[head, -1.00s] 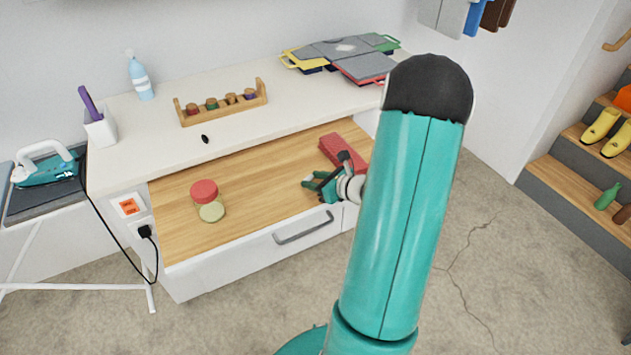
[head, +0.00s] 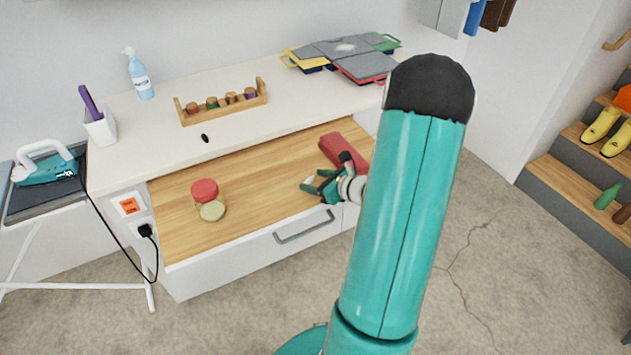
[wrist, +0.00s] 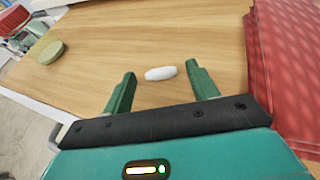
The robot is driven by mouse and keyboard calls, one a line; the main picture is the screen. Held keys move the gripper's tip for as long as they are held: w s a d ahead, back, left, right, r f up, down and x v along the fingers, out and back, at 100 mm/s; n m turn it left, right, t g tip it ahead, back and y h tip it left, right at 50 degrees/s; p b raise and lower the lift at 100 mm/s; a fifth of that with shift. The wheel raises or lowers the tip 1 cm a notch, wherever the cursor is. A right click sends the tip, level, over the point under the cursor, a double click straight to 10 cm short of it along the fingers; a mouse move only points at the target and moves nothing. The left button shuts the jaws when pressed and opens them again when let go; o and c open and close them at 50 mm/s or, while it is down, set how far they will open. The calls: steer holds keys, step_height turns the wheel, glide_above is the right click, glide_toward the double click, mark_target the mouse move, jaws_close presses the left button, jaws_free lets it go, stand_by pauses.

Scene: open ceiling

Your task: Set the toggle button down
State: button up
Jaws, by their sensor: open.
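A small white oval piece, which I take to be the toggle button (wrist: 160,73), shows in the wrist view between my fingertips, over the wooden floor of the open drawer (wrist: 90,75). There is a gap between it and each finger. It seems to lie on the wood. My gripper (wrist: 160,84) is open around it. In the head view my gripper (head: 312,185) is low over the drawer (head: 255,195), near its front edge, and the toggle button (head: 309,181) is a small pale spot at the fingers.
A red textured box (head: 345,153) lies in the drawer close beside my gripper. The middle of the drawer is clear. A small black oval thing (head: 205,138) and a wooden rack (head: 221,103) are on the tabletop.

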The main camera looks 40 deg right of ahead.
steer(key=v, duration=1.1)
steer(key=shift+s, duration=0.3)
